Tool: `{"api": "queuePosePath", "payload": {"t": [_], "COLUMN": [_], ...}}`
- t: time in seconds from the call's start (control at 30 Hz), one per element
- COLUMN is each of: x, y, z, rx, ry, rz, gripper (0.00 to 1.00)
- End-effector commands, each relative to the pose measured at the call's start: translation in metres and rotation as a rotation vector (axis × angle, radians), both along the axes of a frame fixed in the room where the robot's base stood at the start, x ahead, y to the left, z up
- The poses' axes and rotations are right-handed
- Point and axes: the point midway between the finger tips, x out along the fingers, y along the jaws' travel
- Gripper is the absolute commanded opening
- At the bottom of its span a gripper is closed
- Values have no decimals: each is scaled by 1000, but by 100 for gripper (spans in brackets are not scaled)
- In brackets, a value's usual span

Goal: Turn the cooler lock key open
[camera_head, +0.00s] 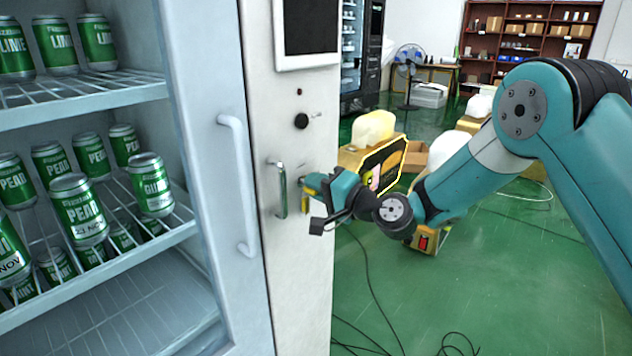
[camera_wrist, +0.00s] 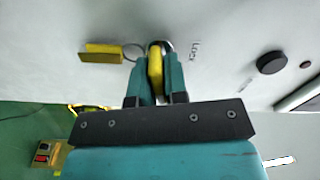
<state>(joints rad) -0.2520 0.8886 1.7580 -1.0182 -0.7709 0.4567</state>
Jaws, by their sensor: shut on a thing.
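The cooler lock key has a yellow head, which shows between my fingertips in the wrist view (camera_wrist: 155,72). My gripper (camera_wrist: 154,85) is shut on the key head, right at the lock (camera_wrist: 167,46) in the white panel. A ring joins the key to a yellow tag (camera_wrist: 101,53), which hangs beside it. In the head view my gripper (camera_head: 312,184) reaches the panel (camera_head: 300,120) from the right, just right of a green-and-metal handle (camera_head: 280,190). The key's shaft is hidden, and I cannot tell how far it is turned.
The cooler door (camera_head: 215,150) with its long white handle (camera_head: 238,185) stands at the left, with several green cans behind it. A black knob (camera_head: 301,121) sits above the lock. Boxes with white jugs (camera_head: 373,128) and cables lie on the green floor (camera_head: 480,300) at the right.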

Motion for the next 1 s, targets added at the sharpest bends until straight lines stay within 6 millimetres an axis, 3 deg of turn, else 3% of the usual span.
{"api": "queuePosePath", "payload": {"t": [0.4,1.0], "x": [1,1], "y": [-1,-1], "z": [0,-1], "rx": [144,175], "ry": [183,223], "rz": [-3,-3], "gripper": [0,0]}}
